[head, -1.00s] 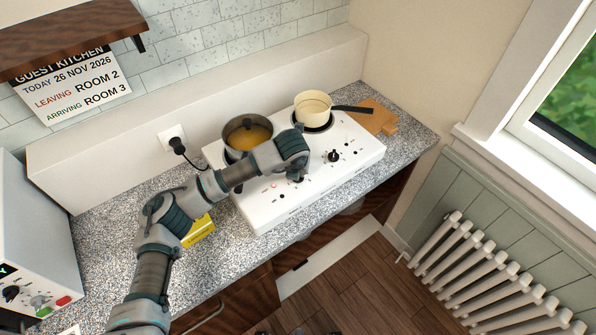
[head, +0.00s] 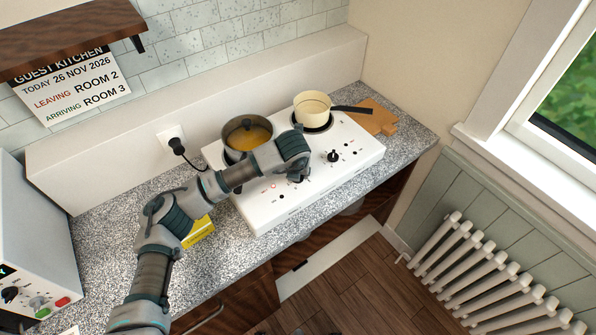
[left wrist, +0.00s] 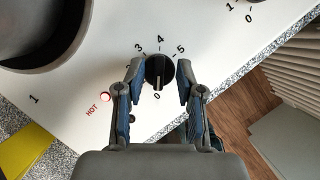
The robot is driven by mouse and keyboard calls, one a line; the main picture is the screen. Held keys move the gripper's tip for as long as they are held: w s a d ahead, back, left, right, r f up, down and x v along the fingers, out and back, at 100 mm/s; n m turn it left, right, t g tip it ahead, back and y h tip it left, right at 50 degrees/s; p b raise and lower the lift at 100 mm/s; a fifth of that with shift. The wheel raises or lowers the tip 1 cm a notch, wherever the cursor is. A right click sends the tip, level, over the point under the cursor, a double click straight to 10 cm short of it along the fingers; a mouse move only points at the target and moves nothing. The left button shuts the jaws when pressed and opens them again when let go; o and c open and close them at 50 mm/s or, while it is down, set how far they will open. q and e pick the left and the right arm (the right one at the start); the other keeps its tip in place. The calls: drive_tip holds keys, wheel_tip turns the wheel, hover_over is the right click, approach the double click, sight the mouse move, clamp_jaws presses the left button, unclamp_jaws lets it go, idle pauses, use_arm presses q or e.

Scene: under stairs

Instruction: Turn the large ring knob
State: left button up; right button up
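The white hob (head: 262,215) stands on the speckled worktop. In the left wrist view, a round black knob (left wrist: 159,72) has numbers printed around it, and its white mark points down at 0. My left gripper (left wrist: 160,74) is open, with one finger on each side of this knob and a small gap showing at each side. In the head view my left gripper (head: 299,176) is over the hob's front panel and hides this knob. A second black knob (head: 333,156) is to its right.
A large pot (head: 235,123) with yellow contents is on the left ring, close behind my left arm. A cream pan (head: 312,104) is on the right ring, its handle over a wooden board (head: 378,118). A yellow box (head: 199,232) lies beside my forearm.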

use_arm(q)
drive_tip(key=v, duration=1.1)
drive_tip(key=shift+r, duration=0.4)
drive_tip(key=shift+s, duration=0.15)
